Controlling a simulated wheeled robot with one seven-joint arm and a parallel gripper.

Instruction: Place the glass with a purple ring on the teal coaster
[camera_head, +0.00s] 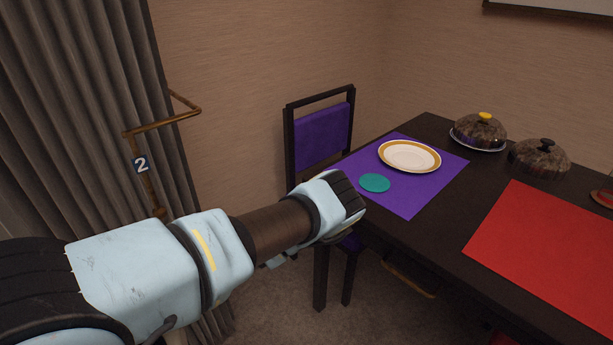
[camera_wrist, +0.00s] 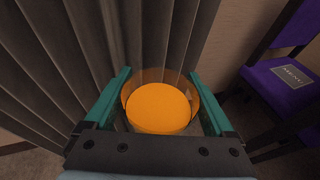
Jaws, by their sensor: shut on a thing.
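In the wrist view, my gripper (camera_wrist: 158,75) is shut on a clear glass (camera_wrist: 160,107) holding orange liquid. Its teal fingers press on the left and right sides of the glass. I see the glass from above; no purple ring shows from this angle. In the head view, my arm hides the gripper and the glass. The teal coaster (camera_head: 374,183) lies bare on the purple placemat (camera_head: 410,205), in front and left of a gold-rimmed white plate (camera_head: 409,156). My arm ends near the table's left edge, short of the coaster.
The dark table (camera_head: 455,215) also holds a red placemat (camera_head: 555,250) and two domed covers, one with a yellow knob (camera_head: 480,130) and one with a dark knob (camera_head: 540,157). A purple chair (camera_head: 322,135) stands at the table's left end. Grey curtains (camera_head: 75,110) hang at left.

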